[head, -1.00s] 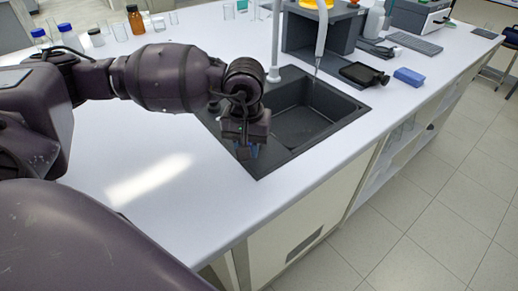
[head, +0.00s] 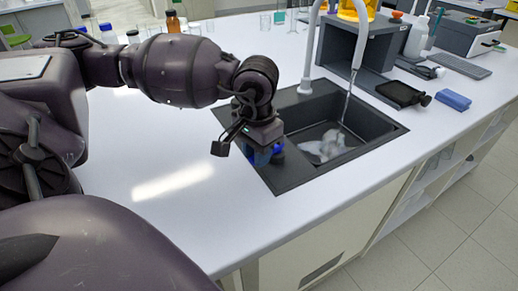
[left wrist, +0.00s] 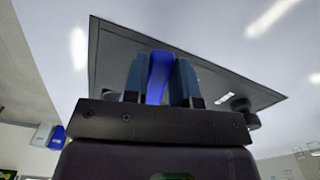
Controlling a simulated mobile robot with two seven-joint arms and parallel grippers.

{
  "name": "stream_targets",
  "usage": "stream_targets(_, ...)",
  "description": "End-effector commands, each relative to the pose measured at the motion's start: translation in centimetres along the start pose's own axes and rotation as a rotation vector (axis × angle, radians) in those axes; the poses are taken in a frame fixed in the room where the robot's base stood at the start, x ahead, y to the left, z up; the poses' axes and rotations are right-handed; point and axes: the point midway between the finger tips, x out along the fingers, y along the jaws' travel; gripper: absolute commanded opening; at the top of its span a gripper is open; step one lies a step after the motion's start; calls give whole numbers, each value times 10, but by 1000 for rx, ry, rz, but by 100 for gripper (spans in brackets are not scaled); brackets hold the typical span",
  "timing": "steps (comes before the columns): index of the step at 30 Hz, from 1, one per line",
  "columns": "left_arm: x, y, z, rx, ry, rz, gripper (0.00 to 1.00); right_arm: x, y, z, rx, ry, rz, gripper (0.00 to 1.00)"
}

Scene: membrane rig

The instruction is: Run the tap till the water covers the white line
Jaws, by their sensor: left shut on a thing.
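The dark sink (head: 385,133) is set into the white bench. The white tap (head: 309,50) rises behind it, and its spout (head: 357,45) points down over the basin. A thin stream of water (head: 346,105) falls from the spout, and white, foamy water (head: 326,146) shows on the basin floor. I cannot make out a white line. My left gripper (head: 264,153) is over the sink's left ledge, shut on a blue knob-like piece. In the left wrist view this blue piece (left wrist: 159,78) stands between the two fingers (left wrist: 160,85). My right gripper is out of view.
A dark grey stand (head: 340,45) with a yellow vessel (head: 357,10) is behind the sink. A black tray (head: 402,93) and a blue block (head: 453,100) lie to its right. Bottles and glassware line the back left. The bench left of the sink is clear.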

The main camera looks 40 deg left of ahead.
Motion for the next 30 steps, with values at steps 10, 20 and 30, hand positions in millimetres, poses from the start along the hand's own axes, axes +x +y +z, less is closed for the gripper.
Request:
stream_targets(10,-2,0,-1,-1,4,0,33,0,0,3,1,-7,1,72)
stream_targets(20,-1,0,0,-2,2,0,51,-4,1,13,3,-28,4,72)
stream_targets(30,-31,0,-1,-2,8,-1,51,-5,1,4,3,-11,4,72)
